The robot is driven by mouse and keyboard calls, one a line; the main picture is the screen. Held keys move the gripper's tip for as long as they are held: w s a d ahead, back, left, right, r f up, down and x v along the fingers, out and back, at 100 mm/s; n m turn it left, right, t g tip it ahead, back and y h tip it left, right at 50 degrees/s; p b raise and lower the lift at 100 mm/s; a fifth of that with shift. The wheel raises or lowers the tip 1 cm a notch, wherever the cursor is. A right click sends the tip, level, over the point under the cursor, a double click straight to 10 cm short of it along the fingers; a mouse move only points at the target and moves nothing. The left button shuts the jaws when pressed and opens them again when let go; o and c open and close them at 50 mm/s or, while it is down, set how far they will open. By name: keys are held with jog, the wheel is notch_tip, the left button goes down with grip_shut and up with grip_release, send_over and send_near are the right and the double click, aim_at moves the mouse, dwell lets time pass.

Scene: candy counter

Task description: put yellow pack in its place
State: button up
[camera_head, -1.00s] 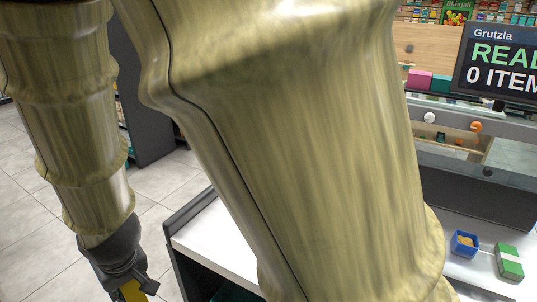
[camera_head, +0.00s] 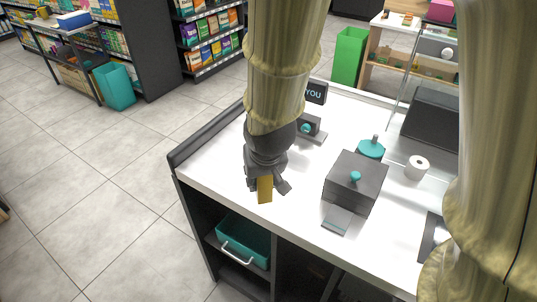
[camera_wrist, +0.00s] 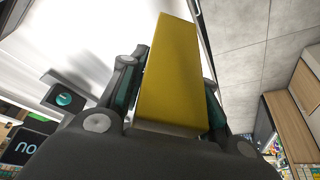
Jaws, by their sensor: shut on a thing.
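The yellow pack (camera_head: 264,189) is held in my gripper (camera_head: 266,184), which is shut on it. The pack hangs down from the fingers, above or just in front of the near edge of the white counter (camera_head: 215,157). In the wrist view the yellow pack (camera_wrist: 172,75) is a long block between the two fingers of my gripper (camera_wrist: 170,95). I cannot tell which spot is the pack's place.
On the counter stand a dark box with a teal knob (camera_head: 356,182), a teal-lidded thing (camera_head: 371,148), a white roll (camera_head: 417,167) and a small dark device (camera_head: 308,127). A teal bin (camera_head: 243,240) sits in the shelf below. The counter's left part is bare.

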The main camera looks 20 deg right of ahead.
jog(key=shift+w+d+r+p, duration=0.15)
jog(key=shift+w+p, duration=0.4)
jog(key=shift+p, duration=0.3)
jog(key=shift+w+d+f+p, duration=0.1)
jog(key=shift+w+p, duration=0.45)
jog(key=shift+p, duration=0.3)
jog(key=w+d+p, duration=0.1)
jog(key=w, duration=0.3)
jog(key=w+d+f+p, duration=0.1)
jog(key=w, duration=0.3)
jog(key=w+d+p, duration=0.1)
jog(key=w, duration=0.4)
jog(key=shift+f, duration=0.3)
jog(key=shift+a+f+p, duration=0.1)
jog(key=shift+f+p, duration=0.5)
jog(key=shift+f, duration=1.15)
jog(key=shift+f, duration=0.15)
jog(key=o, duration=1)
jog(key=shift+o, duration=0.2)
